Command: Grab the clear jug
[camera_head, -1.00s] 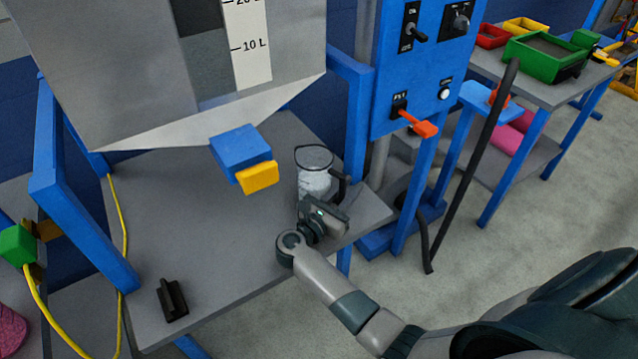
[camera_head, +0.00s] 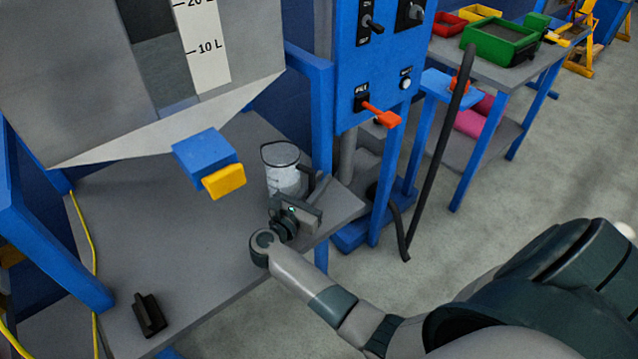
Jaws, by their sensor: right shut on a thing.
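The clear jug (camera_head: 283,172) stands on the grey table near its right end, below and to the right of the tank's blue and yellow spout. It has a dark rim, pale markings and a dark handle on its right side. My right gripper (camera_head: 312,192) is at the handle side of the jug, shut on the handle. Its fingers are small and partly hidden by the gripper body. My left gripper is not in view.
A grey tank with a blue and yellow valve (camera_head: 210,165) hangs over the table (camera_head: 200,270). A small black block (camera_head: 149,315) lies at the front left. A blue control panel (camera_head: 385,65) with an orange lever (camera_head: 382,115) stands right of the jug.

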